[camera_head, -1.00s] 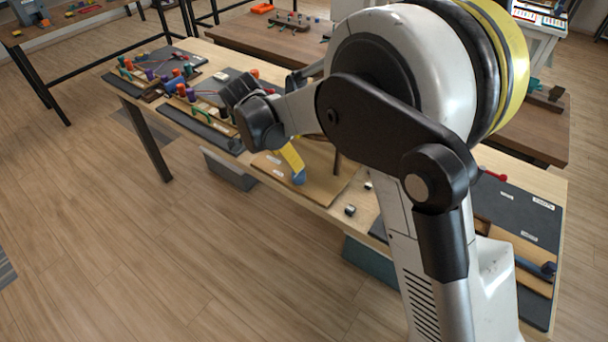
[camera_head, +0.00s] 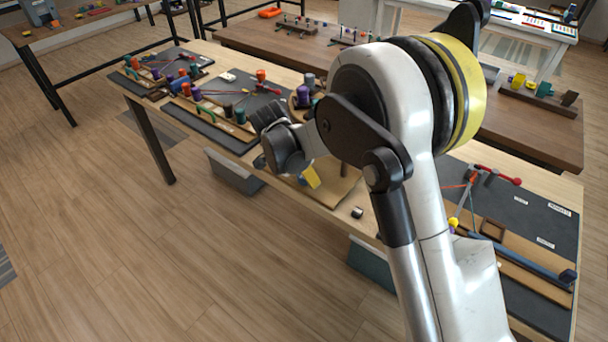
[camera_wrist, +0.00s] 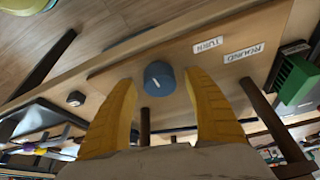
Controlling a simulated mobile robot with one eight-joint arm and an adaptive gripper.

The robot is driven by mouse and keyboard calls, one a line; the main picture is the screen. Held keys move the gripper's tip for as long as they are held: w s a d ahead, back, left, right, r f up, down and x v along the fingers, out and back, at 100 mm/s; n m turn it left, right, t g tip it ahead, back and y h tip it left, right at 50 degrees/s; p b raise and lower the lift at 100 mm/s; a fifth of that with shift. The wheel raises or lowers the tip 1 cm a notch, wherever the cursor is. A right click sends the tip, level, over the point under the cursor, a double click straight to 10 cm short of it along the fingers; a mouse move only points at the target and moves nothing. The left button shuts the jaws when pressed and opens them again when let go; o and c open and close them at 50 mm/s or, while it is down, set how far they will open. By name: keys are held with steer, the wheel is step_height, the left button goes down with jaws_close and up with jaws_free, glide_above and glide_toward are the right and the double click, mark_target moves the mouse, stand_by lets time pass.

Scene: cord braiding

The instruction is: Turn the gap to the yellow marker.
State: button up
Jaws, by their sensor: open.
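A round blue knob (camera_wrist: 159,78) with a short white mark on top sits on a wooden board (camera_wrist: 120,76) in the wrist view. Labels reading TURN and ROUND are on the board to its right. My gripper (camera_wrist: 160,80) has yellow fingers spread apart, one to the left and one to the right of the knob in the picture; contact cannot be told. In the head view my gripper (camera_head: 312,177) is over the board (camera_head: 335,196), with the knob mostly hidden. I cannot make out a yellow marker or a gap.
A small dark block (camera_head: 357,212) lies right of the board, and a green block (camera_wrist: 297,82) shows at right in the wrist view. A dark rod (camera_wrist: 274,122) stands near the right finger. Pegs and cord boards (camera_head: 215,118) fill the table's left part.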

steer(key=c, duration=1.2)
steer(key=n, duration=0.2)
steer(key=n+t+y, duration=0.1)
steer(key=n, duration=0.1)
steer(key=shift+n+y, duration=0.3)
steer(key=shift+n, duration=0.1)
steer(key=n+y, duration=0.1)
steer(key=n, duration=0.1)
steer(key=n+y, duration=0.1)
steer(key=n, duration=0.2)
steer(key=shift+d, duration=0.1)
steer(key=n+y, duration=0.2)
steer(key=n, duration=0.3)
steer(key=shift+n, duration=0.4)
steer(key=shift+n+g+y, duration=0.6)
steer(key=shift+n+y, duration=0.2)
steer(key=shift+n, duration=1.5)
steer(key=o, duration=1.2)
